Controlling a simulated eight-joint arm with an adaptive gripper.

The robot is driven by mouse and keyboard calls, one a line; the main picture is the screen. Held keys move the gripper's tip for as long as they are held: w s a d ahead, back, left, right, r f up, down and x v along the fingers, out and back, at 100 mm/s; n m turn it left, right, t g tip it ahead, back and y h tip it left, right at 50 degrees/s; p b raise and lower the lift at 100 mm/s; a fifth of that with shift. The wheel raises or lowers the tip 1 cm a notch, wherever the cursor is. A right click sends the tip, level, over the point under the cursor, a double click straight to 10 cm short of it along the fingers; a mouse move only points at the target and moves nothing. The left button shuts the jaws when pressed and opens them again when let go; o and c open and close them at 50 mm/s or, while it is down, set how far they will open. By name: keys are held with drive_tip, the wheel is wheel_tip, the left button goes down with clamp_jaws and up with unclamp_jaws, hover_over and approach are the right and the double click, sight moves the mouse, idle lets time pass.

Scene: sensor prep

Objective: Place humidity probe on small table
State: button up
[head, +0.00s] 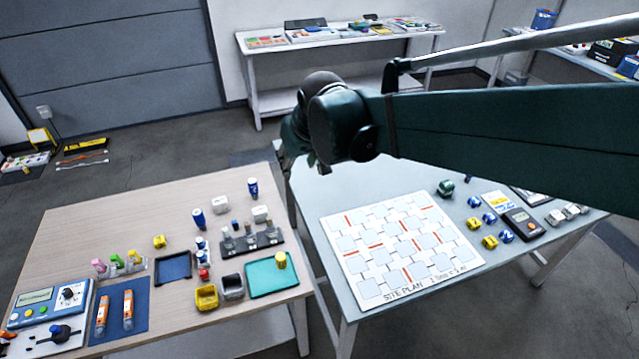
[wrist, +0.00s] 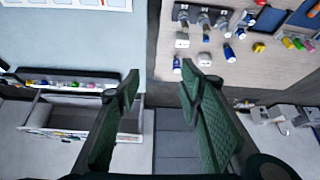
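My gripper (wrist: 160,80) is open and empty in the wrist view, its two green fingers spread above the floor gap between the two tables. In the head view my gripper (head: 285,163) is partly hidden behind my arm. No item is clearly identifiable as the humidity probe. Small sensor pieces stand in a dark rack (head: 266,244) on the wooden table (head: 120,215). Two blue-and-white cylinders (head: 253,188) (head: 198,219) and two white blocks (head: 220,204) (head: 261,214) are near it. The pale blue-grey table (head: 335,190) is on the right; I cannot tell which table is the small one.
The pale table holds a site plan board (head: 400,245), a dark meter (head: 523,223) and several small blue and yellow pieces. The wooden table also has a teal tray (head: 262,290) and a blue-grey instrument (head: 50,302). A white bench (head: 340,44) stands behind. The pale table's far left is clear.

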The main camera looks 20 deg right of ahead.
drive_tip(key=s+d+f, duration=0.1)
drive_tip(key=s+d, duration=0.1)
drive_tip(key=s, duration=0.8)
drive_tip(key=s+d+f+m+t, duration=0.1)
drive_tip(key=s+d, duration=0.1)
drive_tip(key=s, duration=0.8)
drive_tip(key=shift+s+h, duration=0.2)
drive_tip(key=shift+h, duration=0.1)
